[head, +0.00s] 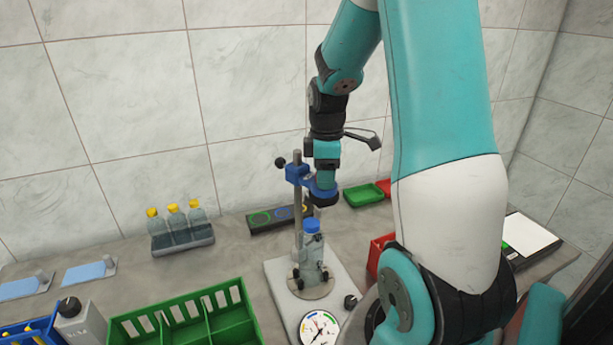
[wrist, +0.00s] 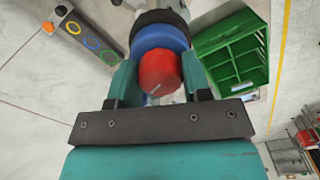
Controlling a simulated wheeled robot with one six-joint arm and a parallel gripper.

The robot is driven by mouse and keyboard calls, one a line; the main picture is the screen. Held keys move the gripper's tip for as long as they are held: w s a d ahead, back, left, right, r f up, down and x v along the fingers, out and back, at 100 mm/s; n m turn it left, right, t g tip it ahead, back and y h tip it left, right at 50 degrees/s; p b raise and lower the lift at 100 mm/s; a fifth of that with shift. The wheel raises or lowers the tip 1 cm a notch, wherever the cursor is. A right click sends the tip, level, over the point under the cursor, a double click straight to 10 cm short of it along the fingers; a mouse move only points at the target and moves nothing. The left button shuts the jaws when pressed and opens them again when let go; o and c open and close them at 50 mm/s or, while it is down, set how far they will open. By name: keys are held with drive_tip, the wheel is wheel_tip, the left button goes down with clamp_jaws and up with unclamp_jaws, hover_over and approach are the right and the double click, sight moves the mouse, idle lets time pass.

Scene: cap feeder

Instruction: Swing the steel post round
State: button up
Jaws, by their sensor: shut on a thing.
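The steel post (head: 298,225) stands upright on a pale base plate (head: 281,292) in the head view. A blue clamp (head: 296,172) near its top carries a blue arm with a dark round head (head: 323,197), out to the right. My gripper (head: 326,172) points down over this head. In the wrist view my gripper (wrist: 160,78) is shut on a red knob (wrist: 158,68), with a blue collar (wrist: 160,35) beyond it. A clear bottle (head: 311,256) with a blue cap (head: 312,226) stands on the base plate below the head. My gripper hides the knob in the head view.
A rack of yellow-capped bottles (head: 181,236) stands left. A green crate (head: 190,318) is front left and a coloured dial (head: 319,328) in front. A panel with coloured rings (head: 268,216) and a green tray (head: 363,194) lie behind. A red bin (head: 379,250) is close right.

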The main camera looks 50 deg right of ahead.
drive_tip(key=shift+d+n, duration=0.65)
drive_tip(key=shift+n, duration=0.25)
drive_tip(key=shift+w+d+n+p, duration=0.2)
drive_tip(key=shift+d+n+p, duration=0.15)
drive_tip(key=shift+d+n, duration=0.35)
drive_tip(key=shift+w+d+n+p, duration=0.15)
drive_tip(key=shift+d+n+p, duration=0.25)
drive_tip(key=shift+n, duration=0.4)
drive_tip(key=shift+d, duration=0.1)
drive_tip(key=d+n, duration=0.1)
drive_tip(key=w+d+n+p, duration=0.1)
drive_tip(key=n, duration=0.1)
drive_tip(key=shift+w, duration=0.1)
